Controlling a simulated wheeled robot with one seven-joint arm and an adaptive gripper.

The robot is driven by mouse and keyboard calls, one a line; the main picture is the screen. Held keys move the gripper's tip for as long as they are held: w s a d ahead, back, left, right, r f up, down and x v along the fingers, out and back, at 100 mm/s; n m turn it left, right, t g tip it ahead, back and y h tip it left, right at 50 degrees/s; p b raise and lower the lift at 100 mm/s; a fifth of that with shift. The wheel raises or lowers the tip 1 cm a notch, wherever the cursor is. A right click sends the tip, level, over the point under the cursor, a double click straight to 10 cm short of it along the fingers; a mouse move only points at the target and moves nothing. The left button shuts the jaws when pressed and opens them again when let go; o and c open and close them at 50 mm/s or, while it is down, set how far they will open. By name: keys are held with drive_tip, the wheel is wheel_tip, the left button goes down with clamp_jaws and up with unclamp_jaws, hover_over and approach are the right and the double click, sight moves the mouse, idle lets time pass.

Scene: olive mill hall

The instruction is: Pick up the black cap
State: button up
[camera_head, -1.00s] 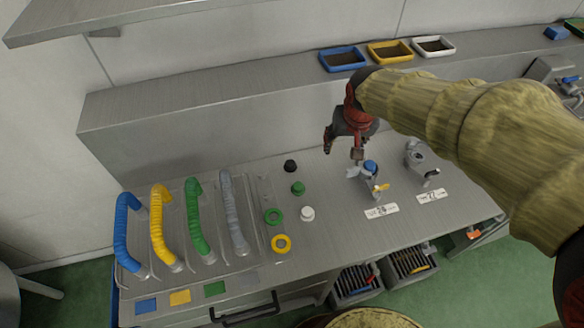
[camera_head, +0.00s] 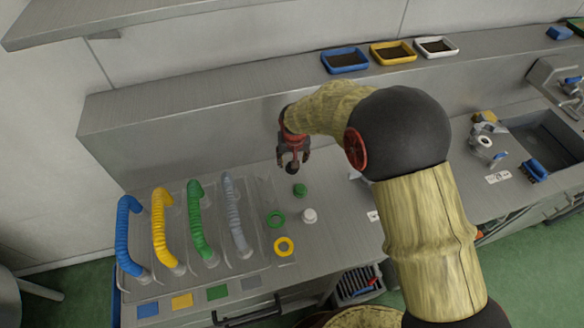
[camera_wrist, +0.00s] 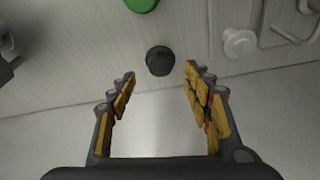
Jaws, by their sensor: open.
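The black cap (camera_wrist: 160,60) stands on the steel bench, near the back. In the wrist view it lies just beyond my gripper (camera_wrist: 158,82), roughly centred between the two yellow-padded fingers. The fingers are spread open with nothing between them. In the head view my gripper (camera_head: 293,162) hangs over the cap (camera_head: 292,168), which shows only partly as a dark shape at the fingertips. I cannot tell the exact height of the fingers above it.
A green cap (camera_head: 300,190) and a white cap (camera_head: 309,215) stand in front of the black one. A green ring (camera_head: 276,219) and a yellow ring (camera_head: 284,246) lie nearby. Coloured hoses (camera_head: 198,222) fill the left. The raised back ledge (camera_head: 200,110) rises behind the bench.

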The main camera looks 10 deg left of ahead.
drive_tip(key=x, duration=0.4)
drive_tip(key=shift+f+b, duration=0.25)
drive_tip(key=shift+b, duration=0.15)
drive_tip(key=shift+c, duration=0.9)
drive_tip(key=c, duration=1)
